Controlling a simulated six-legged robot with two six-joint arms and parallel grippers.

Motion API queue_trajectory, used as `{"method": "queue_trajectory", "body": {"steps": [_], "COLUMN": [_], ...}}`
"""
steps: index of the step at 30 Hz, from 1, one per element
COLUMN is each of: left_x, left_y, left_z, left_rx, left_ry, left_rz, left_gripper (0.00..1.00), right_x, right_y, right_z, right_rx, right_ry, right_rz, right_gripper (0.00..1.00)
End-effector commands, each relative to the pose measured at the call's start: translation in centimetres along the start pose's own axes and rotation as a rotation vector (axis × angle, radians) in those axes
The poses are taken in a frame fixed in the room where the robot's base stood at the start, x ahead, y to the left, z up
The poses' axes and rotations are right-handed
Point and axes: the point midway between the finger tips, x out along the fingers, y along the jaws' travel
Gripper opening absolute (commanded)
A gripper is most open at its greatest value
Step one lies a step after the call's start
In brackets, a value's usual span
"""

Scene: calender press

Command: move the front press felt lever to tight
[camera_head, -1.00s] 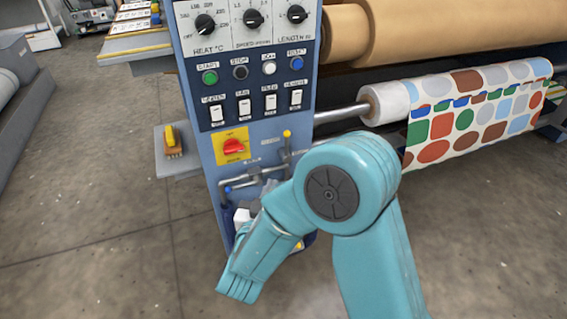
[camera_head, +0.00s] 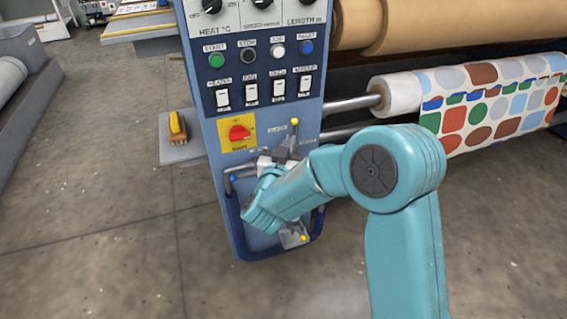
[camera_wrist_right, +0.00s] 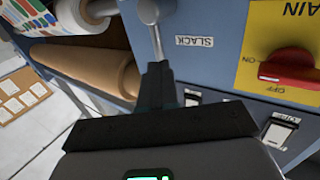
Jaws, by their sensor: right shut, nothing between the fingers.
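In the right wrist view a metal lever (camera_wrist_right: 157,42) rises beside a SLACK label (camera_wrist_right: 194,42). A blue knob (camera_head: 232,178) and a lower yellow knob (camera_head: 303,238) also show on the cabinet. I cannot read which lever is the front press felt one. My right gripper (camera_head: 286,143) is shut and empty, its dark fingers (camera_wrist_right: 155,82) close to the lever; contact is unclear. My right arm hides part of the lever area. My left gripper is not in view.
The cabinet's blue guard rail (camera_head: 268,256) curves below the levers. The red main switch (camera_head: 239,132) and white rocker switches (camera_head: 251,93) sit just above. The patterned roll (camera_head: 485,105) lies to the right. Open concrete floor (camera_head: 120,240) is at the left.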

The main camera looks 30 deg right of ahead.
Motion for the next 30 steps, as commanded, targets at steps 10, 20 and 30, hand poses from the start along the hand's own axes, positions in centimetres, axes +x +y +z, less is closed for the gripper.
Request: {"method": "queue_trajectory", "body": {"steps": [10, 20, 30], "left_x": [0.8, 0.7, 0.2], "left_y": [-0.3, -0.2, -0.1], "left_z": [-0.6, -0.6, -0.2], "left_rx": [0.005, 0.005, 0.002], "left_ry": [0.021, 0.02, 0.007], "left_rz": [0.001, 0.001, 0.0], "left_gripper": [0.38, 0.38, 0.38], "right_x": [2.3, 2.3, 2.5], "right_y": [0.0, 0.0, 0.3], "right_z": [0.0, -0.1, -0.2], "right_rx": [0.0, 0.004, 0.054], "right_ry": [-0.001, -0.003, -0.037], "right_rz": [-0.001, -0.001, 0.0], "right_gripper": [0.0, 0.0, 0.0]}}
